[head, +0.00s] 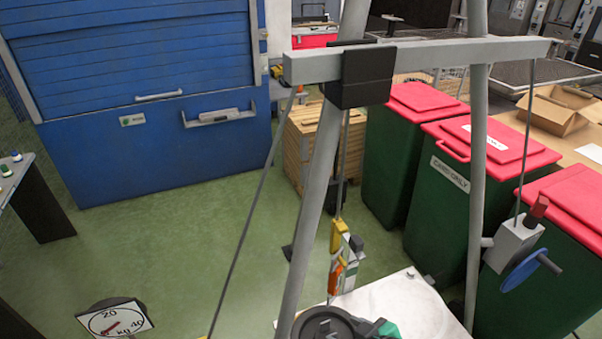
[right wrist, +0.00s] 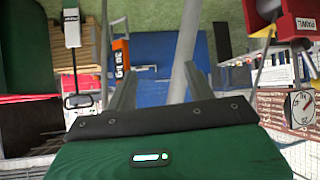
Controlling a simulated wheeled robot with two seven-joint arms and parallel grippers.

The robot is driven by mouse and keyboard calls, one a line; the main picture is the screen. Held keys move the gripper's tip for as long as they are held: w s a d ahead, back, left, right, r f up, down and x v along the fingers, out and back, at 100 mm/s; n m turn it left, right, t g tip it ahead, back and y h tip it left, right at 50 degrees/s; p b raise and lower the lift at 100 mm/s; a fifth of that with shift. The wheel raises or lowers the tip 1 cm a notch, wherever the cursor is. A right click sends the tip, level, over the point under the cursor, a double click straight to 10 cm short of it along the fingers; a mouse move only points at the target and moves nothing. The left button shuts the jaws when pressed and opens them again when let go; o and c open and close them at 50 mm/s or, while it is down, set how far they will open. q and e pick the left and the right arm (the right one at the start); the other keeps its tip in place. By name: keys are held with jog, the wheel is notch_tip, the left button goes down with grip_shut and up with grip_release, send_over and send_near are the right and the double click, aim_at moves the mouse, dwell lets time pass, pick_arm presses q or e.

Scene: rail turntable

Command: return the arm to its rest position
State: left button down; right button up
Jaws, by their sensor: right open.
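My right gripper (right wrist: 158,72) shows in the right wrist view, its two grey fingers spread apart with nothing held between them. An orange block with white lettering (right wrist: 121,57) appears beyond the left finger, and a grey pole (right wrist: 186,50) beyond the right one; I cannot tell how far off they are. In the head view a black rounded part with a green piece at the bottom edge looks like my own arm. Neither gripper's fingers can be made out there. My left gripper is not in view.
A grey frame with a crossbeam (head: 440,56) and slanted legs stands close in front. A winch with a blue crank (head: 522,270) is on its right leg. Green bins (head: 437,190) line the right. A dial scale (head: 115,319) sits lower left. Green floor (head: 170,240) is clear before the blue cabinet (head: 150,160).

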jog(key=s+d+f+m+g+h, duration=0.2)
jog(key=s+d+m+g+h, duration=0.1)
jog(key=s+d, duration=0.4)
jog(key=s+d+f+m+g+h, duration=0.2)
jog(key=s+d+f+m+h, duration=0.1)
jog(key=s+d, duration=0.4)
notch_tip(320, 180, down, 29)
jog(key=a+g, duration=0.1)
jog(key=s+d+f+g, duration=0.1)
jog(key=s+d+f, duration=0.2)
jog(key=s+f, duration=1.7)
jog(key=shift+s+d+f+n+g, duration=0.2)
jog(key=shift+s+f+n+g, duration=0.15)
jog(key=shift+f, duration=0.3)
